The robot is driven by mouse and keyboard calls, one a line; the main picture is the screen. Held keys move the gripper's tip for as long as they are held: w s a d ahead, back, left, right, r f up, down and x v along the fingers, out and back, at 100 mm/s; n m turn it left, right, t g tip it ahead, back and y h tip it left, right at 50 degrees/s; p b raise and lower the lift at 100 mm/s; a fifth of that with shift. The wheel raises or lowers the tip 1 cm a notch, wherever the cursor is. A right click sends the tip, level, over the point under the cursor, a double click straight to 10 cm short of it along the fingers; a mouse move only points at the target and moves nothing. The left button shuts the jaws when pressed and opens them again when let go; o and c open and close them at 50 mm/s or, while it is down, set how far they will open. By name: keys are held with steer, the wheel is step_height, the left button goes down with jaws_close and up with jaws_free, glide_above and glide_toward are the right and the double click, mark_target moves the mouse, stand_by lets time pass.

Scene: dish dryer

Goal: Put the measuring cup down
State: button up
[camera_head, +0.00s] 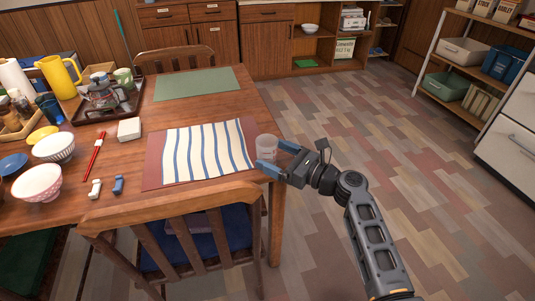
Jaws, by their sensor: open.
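The measuring cup (266,148) is a small clear, whitish cup. It appears upright at the right edge of the wooden table, just right of the striped cloth (205,151). My gripper (270,157) reaches in from the right, with its blue-tipped fingers on either side of the cup. The fingers are open around it. Whether the cup's base rests fully on the table is too small to tell, and part of its lower side is hidden by the near finger.
A wooden chair (176,224) stands at the table's near side. Bowls (37,182), red chopsticks (93,155), a white box (129,129) and a yellow pitcher (58,77) fill the table's left. A green mat (196,83) lies at the back. Floor to the right is clear.

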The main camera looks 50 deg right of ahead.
mark_target(263, 138)
steer(key=w, duration=0.4)
steer(key=shift+a+r, duration=0.1)
steer(key=shift+a, duration=0.1)
steer(key=shift+c, duration=0.2)
steer(key=c, duration=1.1)
steer(key=shift+r, duration=0.6)
step_height(263, 138, up, 3)
steer(key=shift+f+p, duration=0.1)
steer(key=shift+p, duration=0.6)
steer(key=s+d+r, duration=0.4)
steer(key=s+d, duration=0.1)
steer(key=s+d+r+p, duration=0.1)
steer(key=s+d+r, duration=0.2)
steer(key=shift+s, duration=0.25)
